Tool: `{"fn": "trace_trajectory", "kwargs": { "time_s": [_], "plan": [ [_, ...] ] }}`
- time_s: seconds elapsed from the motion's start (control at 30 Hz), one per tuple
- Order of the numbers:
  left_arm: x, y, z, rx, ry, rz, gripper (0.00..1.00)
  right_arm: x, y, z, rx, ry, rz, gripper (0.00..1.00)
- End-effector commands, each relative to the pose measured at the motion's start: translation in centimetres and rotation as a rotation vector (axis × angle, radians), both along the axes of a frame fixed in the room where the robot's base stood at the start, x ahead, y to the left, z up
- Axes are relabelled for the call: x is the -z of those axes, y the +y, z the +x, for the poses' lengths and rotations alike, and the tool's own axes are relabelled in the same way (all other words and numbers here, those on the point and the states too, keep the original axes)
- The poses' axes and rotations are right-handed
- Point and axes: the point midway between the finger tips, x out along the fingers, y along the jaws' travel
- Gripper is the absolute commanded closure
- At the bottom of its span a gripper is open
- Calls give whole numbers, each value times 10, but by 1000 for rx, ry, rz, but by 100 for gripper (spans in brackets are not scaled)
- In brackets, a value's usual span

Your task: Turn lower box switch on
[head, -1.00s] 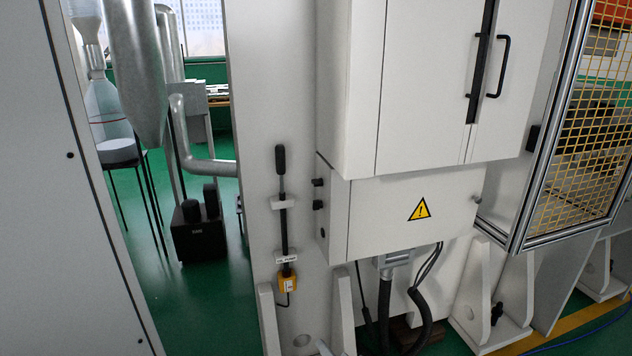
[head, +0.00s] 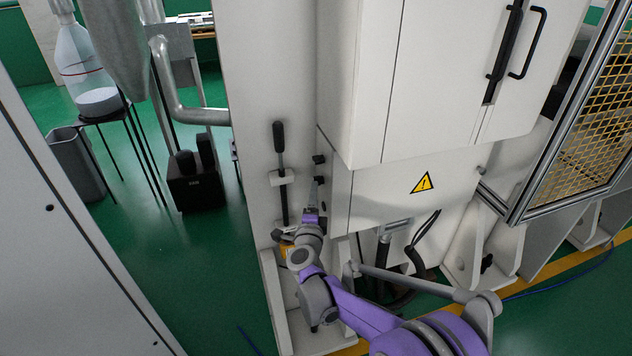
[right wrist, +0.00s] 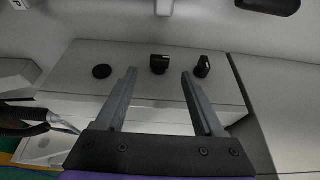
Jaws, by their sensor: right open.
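The lower box (head: 385,200) is a white cabinet under a taller one, with a yellow warning triangle on its front. Its left side carries small black switches. The upper one (head: 318,160) shows in the head view; my gripper covers much of the area below it. In the right wrist view a flat round black one (right wrist: 102,71), a middle knob (right wrist: 160,64) and a knob with a pale mark (right wrist: 202,67) sit in a row. My right gripper (head: 313,188) is open and empty, facing this side; its fingers (right wrist: 159,76) point either side of the middle knob, apparently short of it. My left gripper is out of view.
A black-handled lever (head: 281,160) stands on the wall panel left of the box. Thick black cables (head: 384,250) hang below the box. A yellow mesh guard (head: 590,130) is at right.

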Motion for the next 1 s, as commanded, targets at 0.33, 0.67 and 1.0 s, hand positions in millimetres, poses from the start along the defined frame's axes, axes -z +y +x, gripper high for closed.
{"fn": "trace_trajectory", "kwargs": {
  "time_s": [0.33, 0.67, 1.0],
  "plan": [
    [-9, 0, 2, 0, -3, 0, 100, -1, -5, 53, 1, -1, -1, 30],
    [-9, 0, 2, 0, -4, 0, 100, -1, -5, 60, 0, 0, -2, 30],
    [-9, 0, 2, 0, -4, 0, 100, -1, -5, 59, 0, 0, -2, 80]
  ]
}}
